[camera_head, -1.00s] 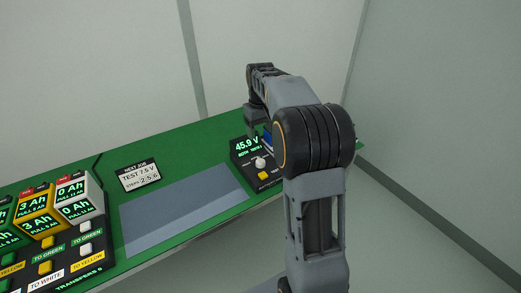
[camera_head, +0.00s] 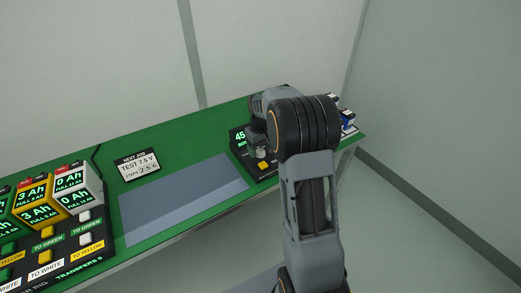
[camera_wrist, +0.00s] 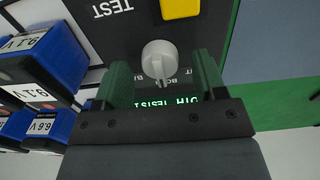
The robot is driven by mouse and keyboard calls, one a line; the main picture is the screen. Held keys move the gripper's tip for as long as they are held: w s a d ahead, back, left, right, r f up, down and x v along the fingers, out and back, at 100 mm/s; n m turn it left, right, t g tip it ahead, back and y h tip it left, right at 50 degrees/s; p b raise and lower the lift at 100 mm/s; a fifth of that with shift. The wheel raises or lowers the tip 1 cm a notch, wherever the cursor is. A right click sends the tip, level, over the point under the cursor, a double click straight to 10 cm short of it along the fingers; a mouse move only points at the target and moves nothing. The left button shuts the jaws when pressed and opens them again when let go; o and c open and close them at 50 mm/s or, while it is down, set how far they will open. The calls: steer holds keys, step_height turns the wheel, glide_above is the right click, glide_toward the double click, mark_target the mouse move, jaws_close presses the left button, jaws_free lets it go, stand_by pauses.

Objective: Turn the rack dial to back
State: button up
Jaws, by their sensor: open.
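The rack dial (camera_wrist: 158,60) is a pale grey round knob with a narrow pointer, on a dark panel in the wrist view. Its pointer is toward the green-lit display (camera_wrist: 150,103), which reads upside down as both tests. In the head view the dial (camera_head: 261,154) shows just under my gripper (camera_head: 257,141). In the wrist view my gripper (camera_wrist: 163,64) is open, with one green finger on each side of the dial. Gaps show between the fingers and the knob. The fingers cover part of the display and of the lettering around the dial.
A yellow button (camera_wrist: 181,7) sits beside the dial, near the word TEST. Blue-and-white battery blocks (camera_wrist: 40,58) stand close to the panel. A grey-blue plate (camera_head: 185,197), a job card (camera_head: 137,166) and a rack of buttons (camera_head: 65,245) lie further left.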

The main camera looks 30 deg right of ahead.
steer(key=shift+f, duration=0.3)
steer(key=c, duration=0.9)
